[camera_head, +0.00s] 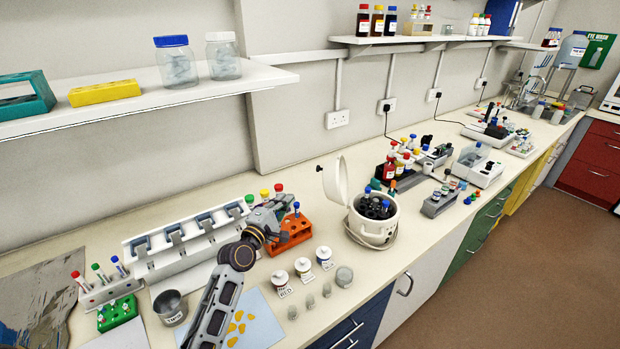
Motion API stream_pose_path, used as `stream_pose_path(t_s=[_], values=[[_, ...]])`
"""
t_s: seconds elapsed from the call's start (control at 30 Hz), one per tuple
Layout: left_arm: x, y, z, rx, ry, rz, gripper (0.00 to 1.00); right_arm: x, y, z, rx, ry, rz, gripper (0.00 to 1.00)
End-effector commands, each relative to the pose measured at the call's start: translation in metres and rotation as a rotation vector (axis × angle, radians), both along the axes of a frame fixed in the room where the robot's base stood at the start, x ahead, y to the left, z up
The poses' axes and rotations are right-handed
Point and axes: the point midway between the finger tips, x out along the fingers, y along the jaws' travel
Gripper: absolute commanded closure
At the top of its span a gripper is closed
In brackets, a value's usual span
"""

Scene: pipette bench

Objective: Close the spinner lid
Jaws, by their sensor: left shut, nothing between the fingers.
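The spinner (373,231) is a round white drum on the bench, right of the middle. Its lid (337,181) stands up open on the left side, with a dark knob at its upper left. Dark tube holders and blue-capped tubes show inside the drum. My left gripper (279,211) is shut and empty. It is left of the spinner, in front of the orange tube rack (291,234) in the picture, and apart from the lid. My right gripper is not in view.
White jars (303,269) and small glass vials stand in front of the rack, left of the spinner. Red bottles (389,171) and a grey tube block (440,203) stand behind and right of it. A shelf (180,97) overhangs the bench's left part.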

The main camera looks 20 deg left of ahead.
Motion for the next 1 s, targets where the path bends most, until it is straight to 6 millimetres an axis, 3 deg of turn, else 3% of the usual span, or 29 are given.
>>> stream_pose_path(t_s=[0.57,1.0], values=[[0.004,-0.001,0.001,0.0,-0.001,0.0,1.0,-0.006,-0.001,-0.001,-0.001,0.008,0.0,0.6],[0.032,-0.005,0.002,-0.001,-0.002,0.0,1.0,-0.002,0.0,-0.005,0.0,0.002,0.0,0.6]])
